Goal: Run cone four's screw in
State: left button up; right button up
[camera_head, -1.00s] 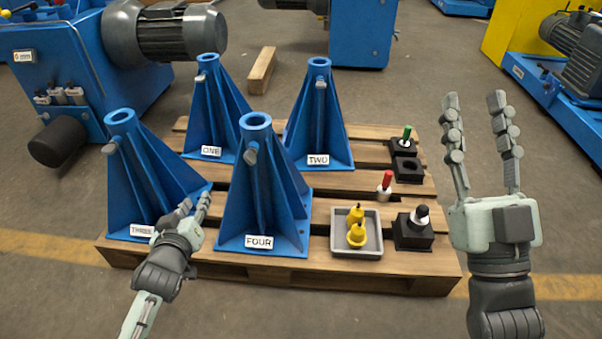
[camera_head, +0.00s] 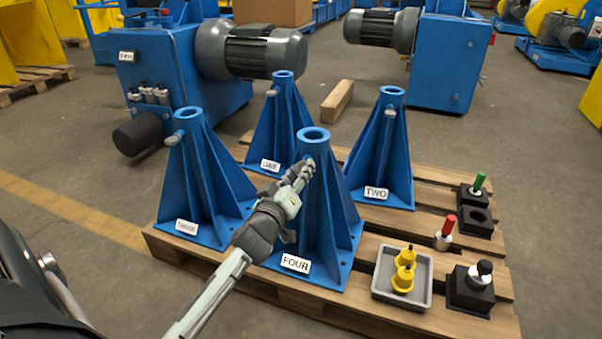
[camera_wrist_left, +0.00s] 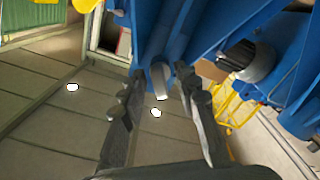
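Cone four (camera_head: 335,225), a blue ribbed stand labelled FOUR, is upright at the pallet's front middle with an open round top. My left gripper (camera_head: 303,170) is at its upper left side, just below the collar. The gripper's fingers hide the screw in the head view. In the left wrist view a pale screw (camera_wrist_left: 160,80) sticks out of the blue cone, between the tips of the left gripper (camera_wrist_left: 158,82). The two fingers are apart, one on each side of it, with gaps showing. My right gripper is out of view.
Cones three (camera_head: 195,190), one (camera_head: 272,130) and two (camera_head: 382,155) stand close around on the wooden pallet (camera_head: 420,320). A grey tray (camera_head: 380,290) with yellow parts, black blocks (camera_head: 470,300) and a red-topped pin (camera_head: 446,230) are to the right.

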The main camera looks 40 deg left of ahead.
pick_arm(q)
jog(key=shift+w+a, duration=0.1)
jog(key=shift+w, duration=0.15)
grip_shut()
